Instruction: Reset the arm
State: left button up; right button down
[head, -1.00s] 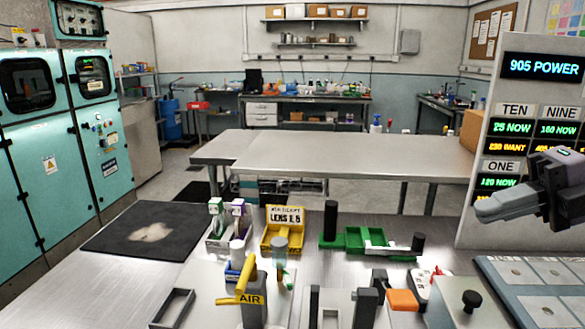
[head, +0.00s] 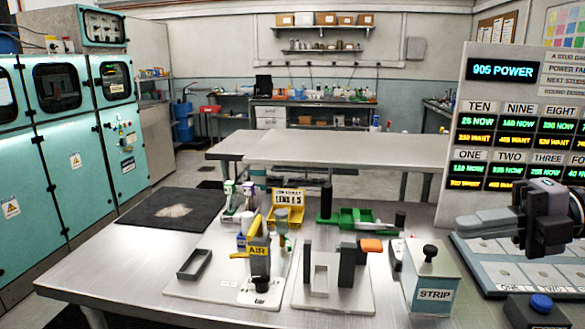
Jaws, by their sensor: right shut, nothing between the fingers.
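My right gripper (head: 464,226) comes in from the right edge in the head view. Its pale fingers point left and are shut with nothing between them. It hangs in the air in front of the lower part of the display panel (head: 500,90) and above the grey tray of numbered pads (head: 500,265). It looks clear of both. My left gripper does not show.
The steel bench holds a STRIP box (head: 433,278), a blue-button box (head: 541,303), an AIR stand (head: 259,262), a fixture with upright posts (head: 321,275), a yellow lens bin (head: 289,212), a green tray (head: 358,221) and a black mat (head: 172,209). Bare metal lies at the front left.

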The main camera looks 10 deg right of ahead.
jog(key=w+a+f+m+t+h, duration=0.1)
jog(key=w+a+f+m+t, duration=0.2)
jog(key=f+m+t, duration=0.45)
jog(key=w+a+f+m+t+h, duration=0.1)
jog(key=w+a+f+m+t, duration=0.2)
jog(key=f+m, duration=0.75)
jog(key=s+a+f+m+g+h, duration=0.2)
jog(key=s+f+m+h, duration=0.3)
jog(key=s+f, duration=0.4)
jog(key=s+a+f+m+g+h, duration=0.2)
jog(key=s+f+m+h, duration=0.3)
jog(key=f, duration=1.2)
jog(key=s+m+g, duration=0.1)
jog(key=s, duration=0.3)
jog(key=shift+a+f+m, duration=0.2)
jog(key=shift+f+m, duration=0.05)
jog(key=shift+m, duration=0.05)
jog(key=shift+h, duration=0.3)
